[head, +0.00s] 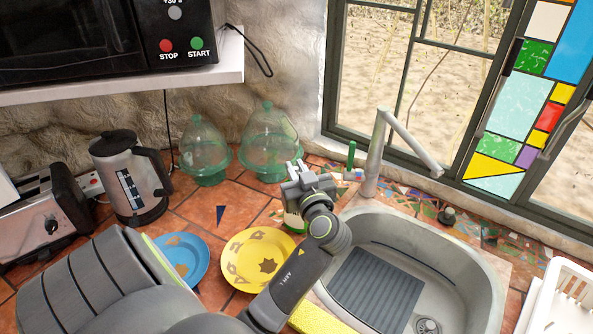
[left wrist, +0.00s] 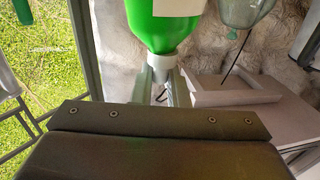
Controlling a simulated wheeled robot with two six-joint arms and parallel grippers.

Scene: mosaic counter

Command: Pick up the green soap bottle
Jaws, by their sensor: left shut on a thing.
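The green soap bottle (left wrist: 168,30) has a white label and a white cap, and shows large at the top of the left wrist view. My left gripper (left wrist: 162,88) is shut on its white cap, one finger on each side. In the head view the left gripper (head: 305,176) is beside the sink's left rim, and part of the bottle (head: 292,222) shows below it. The gripper and arm hide the rest of the bottle there. I cannot tell whether its base touches the counter. My right gripper is not in view.
A sink (head: 440,262) is to the right, with a tap (head: 375,150) behind it. Glass domes (head: 268,140) on green stands are behind the gripper. A yellow plate (head: 245,250), a blue plate (head: 190,250) and a kettle (head: 130,180) are to the left.

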